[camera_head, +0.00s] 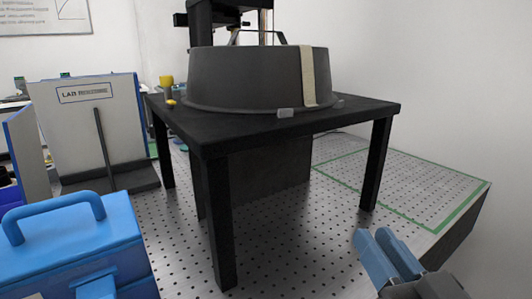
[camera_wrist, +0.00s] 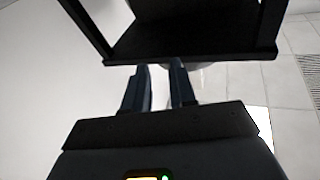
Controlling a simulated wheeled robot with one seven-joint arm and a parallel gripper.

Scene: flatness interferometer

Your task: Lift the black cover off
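The black cover (camera_head: 240,78) is a wide round dark drum with a flared rim. It sits on top of a black table (camera_head: 240,136) in the head view. A thin dark bracket-like handle (camera_head: 282,37) rises above its top. A beige strap (camera_head: 308,78) runs down its right side, and small pale and yellow pieces lie at its rim. My gripper (camera_head: 372,232) is at the lower right, in front of the table and well below and apart from the cover. In the wrist view my gripper (camera_wrist: 159,66) has its two fingers apart with nothing between them.
A dark column (camera_head: 203,25) stands behind the cover. A blue toolbox (camera_head: 75,245) with a handle is at lower left, with a labelled panel (camera_head: 85,125) behind it. A perforated plate (camera_head: 400,185) with green edging lies right of the table. A white wall closes the right side.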

